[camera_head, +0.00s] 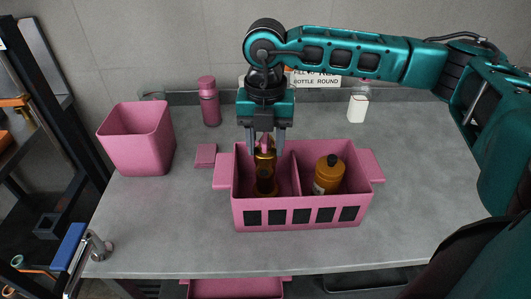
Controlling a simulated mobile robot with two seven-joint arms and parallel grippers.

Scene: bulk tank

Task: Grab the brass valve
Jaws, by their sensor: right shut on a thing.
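The lower end of the valve is inside the crate and partly hidden by the front wall. My left gripper is not in view.
An amber bottle (328,175) with a black cap stands in the crate's right compartment. A pink bin (137,140), a pink block (206,155) and a pink bottle (209,102) are to the left. A white bottle (358,106) stands behind right. The counter's front left is mostly clear.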

